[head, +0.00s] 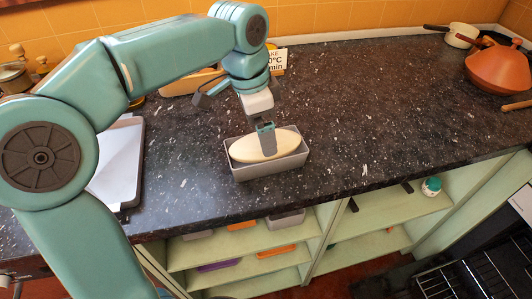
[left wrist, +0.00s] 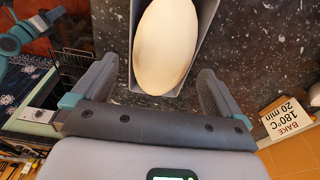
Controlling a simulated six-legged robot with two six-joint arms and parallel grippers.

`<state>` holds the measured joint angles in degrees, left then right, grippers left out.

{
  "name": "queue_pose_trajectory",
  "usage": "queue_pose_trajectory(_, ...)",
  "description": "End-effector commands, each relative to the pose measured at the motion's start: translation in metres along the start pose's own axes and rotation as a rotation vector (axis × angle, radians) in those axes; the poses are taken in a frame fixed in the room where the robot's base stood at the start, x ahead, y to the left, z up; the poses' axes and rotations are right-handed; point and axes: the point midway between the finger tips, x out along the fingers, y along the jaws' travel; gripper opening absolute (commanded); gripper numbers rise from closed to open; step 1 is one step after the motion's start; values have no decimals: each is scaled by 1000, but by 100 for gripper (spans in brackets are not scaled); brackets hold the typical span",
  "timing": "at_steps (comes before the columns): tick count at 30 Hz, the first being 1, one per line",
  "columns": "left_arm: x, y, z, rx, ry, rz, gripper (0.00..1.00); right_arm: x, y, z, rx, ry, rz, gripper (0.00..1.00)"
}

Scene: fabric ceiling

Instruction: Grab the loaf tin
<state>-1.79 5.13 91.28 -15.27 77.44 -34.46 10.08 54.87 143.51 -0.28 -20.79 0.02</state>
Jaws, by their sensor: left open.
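The loaf tin (head: 270,170) is a grey rectangular tin on the dark speckled counter, near its front edge. A pale oval loaf of dough (head: 250,148) lies in it. My left gripper (head: 266,142) is over the tin, in front of the dough in the head view. In the left wrist view its two fingers (left wrist: 158,68) are open and apart, with the dough (left wrist: 165,45) and the tin's wall (left wrist: 207,18) seen ahead between them. I cannot tell whether a finger touches the tin. My right gripper is not in view.
A white board or tray (head: 118,165) lies on the counter to the left. A bake sign (head: 274,61) stands behind my arm; it also shows in the left wrist view (left wrist: 289,118). An orange tagine (head: 498,70) and pots are far right. The counter right of the tin is clear.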

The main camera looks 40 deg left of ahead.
Motion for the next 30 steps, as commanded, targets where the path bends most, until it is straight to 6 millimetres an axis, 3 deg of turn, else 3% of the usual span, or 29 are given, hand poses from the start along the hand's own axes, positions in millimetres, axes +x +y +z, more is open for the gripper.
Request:
queue_pose_trajectory(12, 53, -4, -1, 0, -2, 1, 100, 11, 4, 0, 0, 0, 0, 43)
queue_pose_trajectory(20, 56, -5, -2, 0, -1, 1, 100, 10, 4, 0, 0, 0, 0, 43)
queue_pose_trajectory(21, 56, -5, -2, 0, -1, 0, 94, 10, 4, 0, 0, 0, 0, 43)
queue_pose_trajectory(26, 56, -5, -2, 0, 0, 0, 41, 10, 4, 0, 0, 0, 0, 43)
queue_pose_trajectory(30, 55, -5, -2, 0, 2, -1, 38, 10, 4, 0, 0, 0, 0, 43)
